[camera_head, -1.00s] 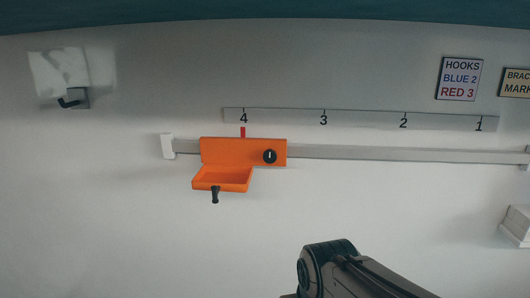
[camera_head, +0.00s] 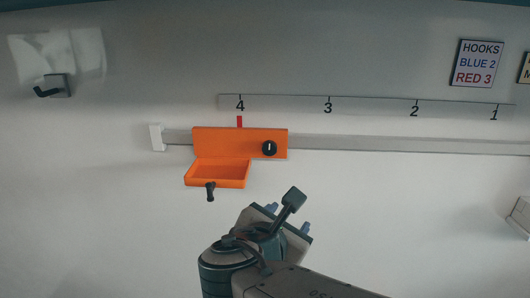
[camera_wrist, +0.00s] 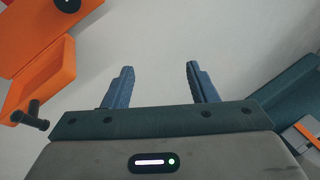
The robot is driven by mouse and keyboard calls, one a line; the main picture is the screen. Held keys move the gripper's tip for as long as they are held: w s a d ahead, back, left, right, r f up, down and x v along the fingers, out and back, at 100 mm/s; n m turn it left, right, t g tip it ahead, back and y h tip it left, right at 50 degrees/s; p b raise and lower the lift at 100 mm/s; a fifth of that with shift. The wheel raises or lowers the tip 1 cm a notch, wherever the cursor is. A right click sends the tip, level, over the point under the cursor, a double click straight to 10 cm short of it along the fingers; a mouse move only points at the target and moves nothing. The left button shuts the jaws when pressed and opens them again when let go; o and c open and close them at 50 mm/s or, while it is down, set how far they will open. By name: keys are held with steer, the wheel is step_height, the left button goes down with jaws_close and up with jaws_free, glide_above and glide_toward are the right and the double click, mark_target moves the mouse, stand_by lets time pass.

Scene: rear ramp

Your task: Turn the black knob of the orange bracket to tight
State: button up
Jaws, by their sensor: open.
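The orange bracket (camera_head: 215,142) sits on a grey wall rail, with its red pointer (camera_head: 239,122) at mark 4. Its black knob (camera_head: 269,148) is on the right of the back plate, with a white line standing about upright. A small tray with a dark handle (camera_head: 210,190) hangs below the plate. My gripper (camera_head: 288,217) is below and right of the bracket, apart from it. In the wrist view my gripper (camera_wrist: 160,82) is open and empty. The bracket (camera_wrist: 40,30) is at the upper left there, with the knob (camera_wrist: 67,4) cut by the top edge.
The rail (camera_head: 400,145) runs right under a numbered scale strip (camera_head: 370,103). A sign (camera_head: 477,63) reads "HOOKS BLUE 2 RED 3". A dark hook (camera_head: 52,86) is at the upper left. The wall between my gripper and the bracket is clear.

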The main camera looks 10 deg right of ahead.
mark_target(269, 149)
steer(key=w+a+r+n+t+y, duration=0.1)
steer(key=a+r+n+t, duration=0.45)
steer(key=r+n, duration=0.25)
steer(key=x, duration=0.9)
steer(key=f+x, duration=0.1)
steer(key=x, duration=0.3)
steer(key=shift+w+d+p, duration=0.1)
steer(key=shift+w+p, duration=0.1)
steer(key=shift+p, duration=0.2)
steer(key=shift+m, duration=0.3)
steer(key=c, duration=1)
